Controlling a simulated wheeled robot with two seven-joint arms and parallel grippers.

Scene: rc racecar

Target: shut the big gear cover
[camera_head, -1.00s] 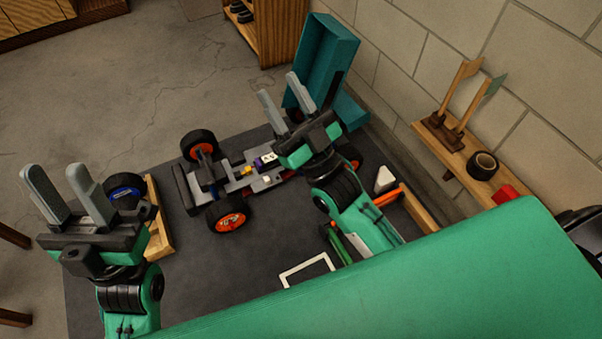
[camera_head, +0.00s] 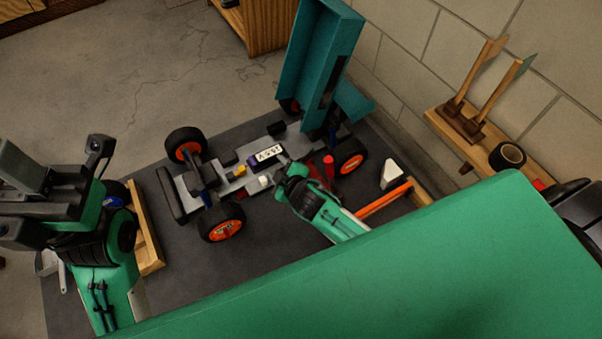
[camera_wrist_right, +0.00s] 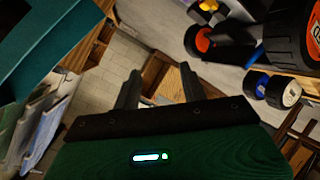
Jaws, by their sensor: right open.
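The big gear cover is taken to be the teal, box-like panel (camera_head: 322,62), which stands raised and open at the far end of the racecar (camera_head: 235,178). Part of a teal panel also fills the upper left of the right wrist view (camera_wrist_right: 50,38). My right gripper (camera_head: 284,168) is low over the car's middle, in front of and apart from the cover; its fingers are mostly hidden by the wrist. In the right wrist view its two fingers (camera_wrist_right: 160,84) are apart and empty. My left gripper (camera_head: 18,190) is at the left edge, partly cut off.
A wooden frame (camera_head: 148,228) stands left of the car. An orange bar (camera_head: 383,199) and a white block (camera_head: 391,174) lie at its right. A wall shelf (camera_head: 450,130) holds tape (camera_head: 507,156) and wooden flags. Open floor lies behind the car.

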